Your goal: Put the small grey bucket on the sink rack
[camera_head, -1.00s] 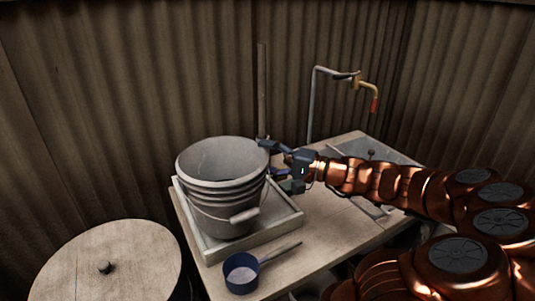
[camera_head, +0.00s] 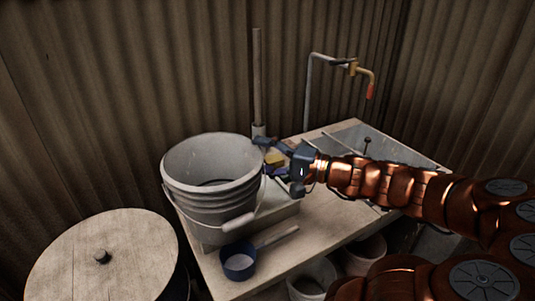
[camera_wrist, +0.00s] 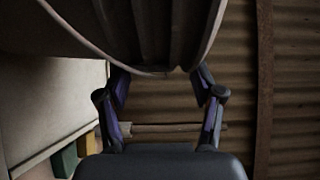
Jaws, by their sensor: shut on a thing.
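The small grey bucket (camera_head: 205,195) is ribbed, with a wire handle hanging down its front, and appears slightly tilted. It hangs over or rests on the pale tray (camera_head: 272,222) at the table's left end; its base hides the contact. My gripper (camera_head: 262,156) is shut on the bucket's right rim side. In the wrist view the bucket's dark side (camera_wrist: 160,35) fills the top, between the fingers of my gripper (camera_wrist: 162,78). The sink (camera_head: 352,138) is at the back right of the table, partly behind my arm; I cannot make out its rack clearly.
A blue dipper (camera_head: 238,264) lies at the table's front left. A wooden-lidded barrel (camera_head: 100,268) stands left. The tap (camera_head: 352,66) rises behind the sink. Bare tabletop (camera_head: 325,220) lies between tray and sink.

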